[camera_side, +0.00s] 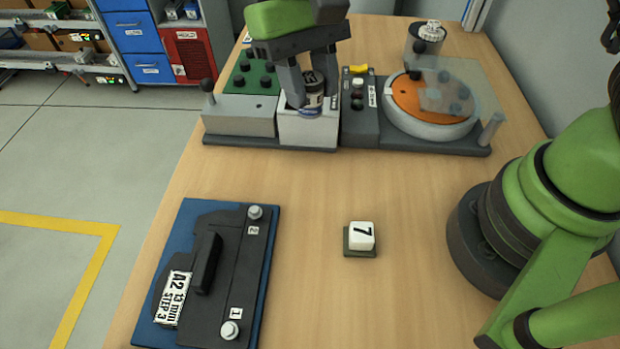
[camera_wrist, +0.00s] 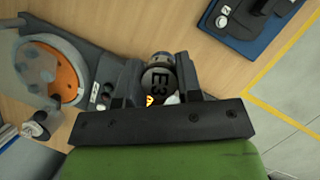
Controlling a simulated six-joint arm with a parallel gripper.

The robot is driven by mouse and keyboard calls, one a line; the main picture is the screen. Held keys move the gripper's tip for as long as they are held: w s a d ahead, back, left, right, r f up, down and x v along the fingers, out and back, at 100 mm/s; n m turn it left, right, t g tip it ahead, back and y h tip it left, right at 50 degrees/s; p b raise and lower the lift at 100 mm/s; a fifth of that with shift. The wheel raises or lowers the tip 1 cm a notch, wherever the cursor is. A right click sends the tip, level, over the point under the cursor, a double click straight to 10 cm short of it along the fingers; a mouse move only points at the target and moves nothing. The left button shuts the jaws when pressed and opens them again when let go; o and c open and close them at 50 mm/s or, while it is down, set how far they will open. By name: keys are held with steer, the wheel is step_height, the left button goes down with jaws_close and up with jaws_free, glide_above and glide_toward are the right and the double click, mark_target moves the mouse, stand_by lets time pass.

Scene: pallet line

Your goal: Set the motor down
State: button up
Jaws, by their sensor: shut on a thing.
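The motor (camera_side: 313,98) is a small cylinder, silver and dark with a bluish lower edge. It sits between the fingers of my gripper (camera_side: 308,92), over the white block (camera_side: 308,134) in the middle of the station at the back of the table. I cannot tell whether the motor's underside touches the block.
Left of the white block is a green panel with black knobs (camera_side: 252,80). Right are a button box (camera_side: 358,105) and an orange turntable (camera_side: 420,98) under a clear cover.

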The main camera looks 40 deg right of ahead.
step_height(320, 180, down, 15)
steer(key=shift+a, duration=0.1)
stand_by(0.5)
steer(key=shift+f, duration=0.1)
steer(key=o, duration=0.9)
steer(key=shift+o, duration=0.2)
